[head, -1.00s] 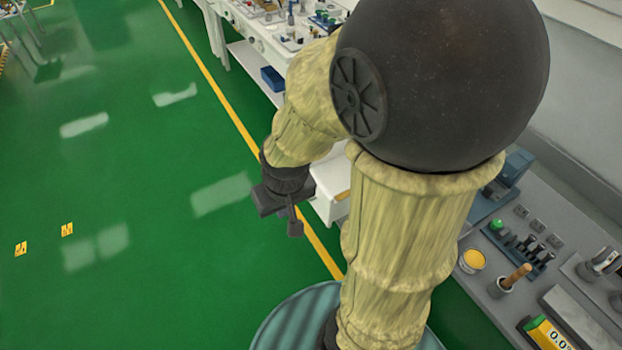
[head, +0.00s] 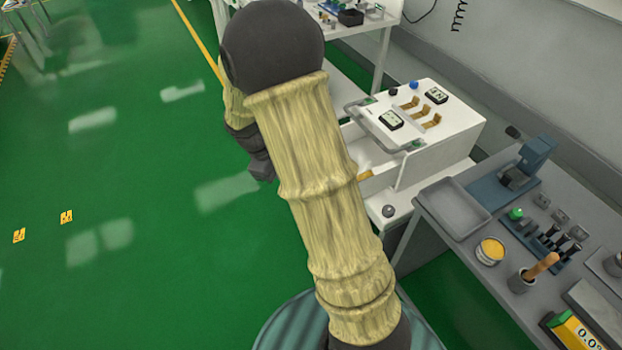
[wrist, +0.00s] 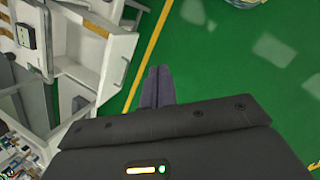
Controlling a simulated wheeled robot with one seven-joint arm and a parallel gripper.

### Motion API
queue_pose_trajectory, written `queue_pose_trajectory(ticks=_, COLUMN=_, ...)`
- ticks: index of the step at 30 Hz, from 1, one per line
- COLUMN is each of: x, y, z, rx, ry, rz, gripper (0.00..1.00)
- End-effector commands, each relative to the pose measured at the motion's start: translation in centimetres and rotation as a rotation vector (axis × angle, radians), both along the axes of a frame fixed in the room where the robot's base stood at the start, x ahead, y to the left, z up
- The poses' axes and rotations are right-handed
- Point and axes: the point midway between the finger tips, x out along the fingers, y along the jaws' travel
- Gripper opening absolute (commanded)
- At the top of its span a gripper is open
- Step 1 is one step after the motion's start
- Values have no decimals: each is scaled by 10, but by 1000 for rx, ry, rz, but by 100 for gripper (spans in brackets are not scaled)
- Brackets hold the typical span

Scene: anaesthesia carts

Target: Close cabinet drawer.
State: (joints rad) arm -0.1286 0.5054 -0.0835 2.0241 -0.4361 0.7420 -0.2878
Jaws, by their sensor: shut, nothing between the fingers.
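The white cabinet (head: 440,150) stands right of my arm in the head view, with its front partly hidden behind the arm. In the wrist view, a white drawer (wrist: 117,65) stands out from the cabinet at upper left and looks open. A brown piece (wrist: 97,28) shows at its inner side. My gripper (head: 262,168) is over the green floor, left of the cabinet, mostly hidden behind the arm in the head view. In the wrist view its two fingers (wrist: 157,86) are together and empty, to the right of the drawer front and apart from it.
A grey bench (head: 490,250) with a tray, a yellow-filled tin and tools stands at lower right. Another white table (head: 360,22) stands behind the cabinet.

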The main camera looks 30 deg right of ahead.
Motion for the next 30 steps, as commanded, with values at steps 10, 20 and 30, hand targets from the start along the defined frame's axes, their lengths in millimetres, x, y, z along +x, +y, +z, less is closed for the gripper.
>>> queue_pose_trajectory(ticks=10, x=93, y=-31, z=-124, rx=-374, ry=294, rz=394, gripper=0)
queue_pose_trajectory(ticks=20, x=165, y=-34, z=-209, rx=-765, ry=544, rz=659, gripper=0)
queue_pose_trajectory(ticks=30, x=179, y=-30, z=-217, rx=-860, ry=599, rz=702, gripper=0)
